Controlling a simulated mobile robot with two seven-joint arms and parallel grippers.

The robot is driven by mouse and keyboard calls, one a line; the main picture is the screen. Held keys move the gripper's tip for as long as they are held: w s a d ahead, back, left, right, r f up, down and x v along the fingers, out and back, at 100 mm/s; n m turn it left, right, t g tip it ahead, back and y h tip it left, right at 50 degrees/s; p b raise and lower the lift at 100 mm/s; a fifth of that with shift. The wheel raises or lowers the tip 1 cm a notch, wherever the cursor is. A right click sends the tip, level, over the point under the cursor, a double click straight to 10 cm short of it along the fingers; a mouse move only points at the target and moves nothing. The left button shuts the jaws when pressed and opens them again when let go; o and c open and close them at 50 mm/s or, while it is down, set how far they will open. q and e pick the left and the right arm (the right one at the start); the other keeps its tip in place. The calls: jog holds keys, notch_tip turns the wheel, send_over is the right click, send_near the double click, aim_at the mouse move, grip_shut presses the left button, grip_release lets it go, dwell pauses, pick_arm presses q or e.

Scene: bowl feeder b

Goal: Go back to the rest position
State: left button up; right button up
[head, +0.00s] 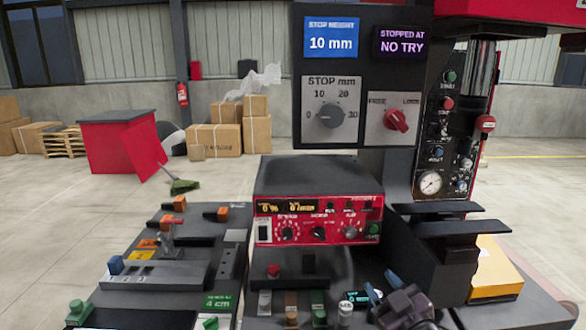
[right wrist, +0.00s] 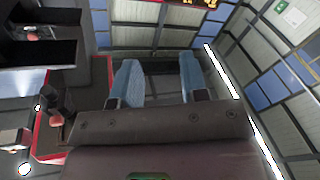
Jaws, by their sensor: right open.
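My right gripper (head: 383,286) is at the lower right of the head view, in front of the machine. Its two blue-padded fingers stand apart with nothing between them. In the right wrist view the same gripper (right wrist: 158,82) has its fingers spread, with wall and window panels behind them. My left gripper is in neither view.
A red control box (head: 318,218) with knobs stands behind my right gripper. A dark panel (head: 350,120) reads 10 mm and NO TRY. Dark plates (head: 450,226) jut out to the right. A bench with colored blocks (head: 160,275) lies left. Open floor (head: 60,210) lies beyond.

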jog(key=s+d+f+m+g+h, duration=0.25)
jog(key=s+f, duration=0.25)
jog(key=f, duration=0.3)
jog(key=s+d+f+m+g+h, duration=0.15)
jog(key=s+d+f, duration=0.25)
jog(key=f, duration=0.4)
jog(key=s+d+f+m+g, duration=0.1)
jog(key=s+f, duration=0.4)
jog(key=s, duration=0.3)
jog(key=s+d+f+m+g+h, duration=0.1)
jog(key=s+d+f+m, duration=0.1)
jog(key=s+f, duration=0.4)
jog(key=s, duration=0.3)
jog(key=shift+s+d+f+g+h, duration=0.15)
jog(key=shift+d+f+g+h, duration=0.15)
jog(key=shift+g, duration=0.1)
